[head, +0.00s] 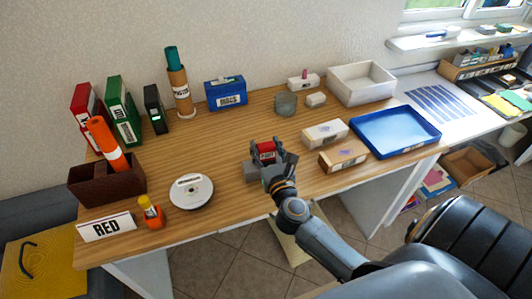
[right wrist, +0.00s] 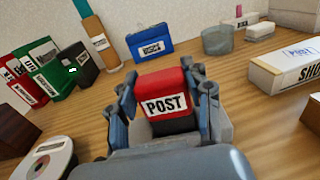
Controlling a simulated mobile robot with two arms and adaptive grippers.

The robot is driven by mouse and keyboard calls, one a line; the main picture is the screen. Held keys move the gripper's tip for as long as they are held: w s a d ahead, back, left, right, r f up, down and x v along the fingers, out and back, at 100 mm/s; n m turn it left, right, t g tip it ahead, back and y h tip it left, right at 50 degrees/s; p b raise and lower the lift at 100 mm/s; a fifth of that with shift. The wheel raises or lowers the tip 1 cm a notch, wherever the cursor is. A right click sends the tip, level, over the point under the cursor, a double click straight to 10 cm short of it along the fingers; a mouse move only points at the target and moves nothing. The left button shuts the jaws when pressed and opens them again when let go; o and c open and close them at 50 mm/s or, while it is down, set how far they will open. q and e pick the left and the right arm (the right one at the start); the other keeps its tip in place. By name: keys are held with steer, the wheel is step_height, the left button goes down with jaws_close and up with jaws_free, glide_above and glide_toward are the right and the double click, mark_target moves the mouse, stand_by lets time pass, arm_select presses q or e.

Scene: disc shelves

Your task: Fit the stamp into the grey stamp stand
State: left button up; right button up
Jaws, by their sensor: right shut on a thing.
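The stamp is a red block with a white POST label and a dark lower part. It shows in the head view (head: 267,148) and in the right wrist view (right wrist: 166,88). My right gripper (head: 272,160) is shut on it, with a finger on each side in the right wrist view (right wrist: 166,95). The grey stamp stand (head: 250,171) is right at the stamp, partly hidden by my gripper. Part of grey shows beside and below the stamp in the wrist view (right wrist: 219,128). I cannot tell whether the stamp sits in the stand or just above it. My left gripper is not in view.
A white disc (head: 191,192) lies to the left, near an orange holder (head: 153,214). Two boxes (head: 325,133) and a blue tray (head: 395,131) stand to the right. Binders (head: 122,110) and a blue case (head: 225,94) stand at the back. The wood between is clear.

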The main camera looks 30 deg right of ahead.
steer(key=shift+f, duration=0.7)
steer(key=o, duration=0.9)
steer(key=b+v, duration=0.3)
steer(key=v, duration=0.8)
steer(key=shift+f, duration=0.1)
steer(key=shift+s+a, duration=0.15)
steer(key=shift+s, duration=0.35)
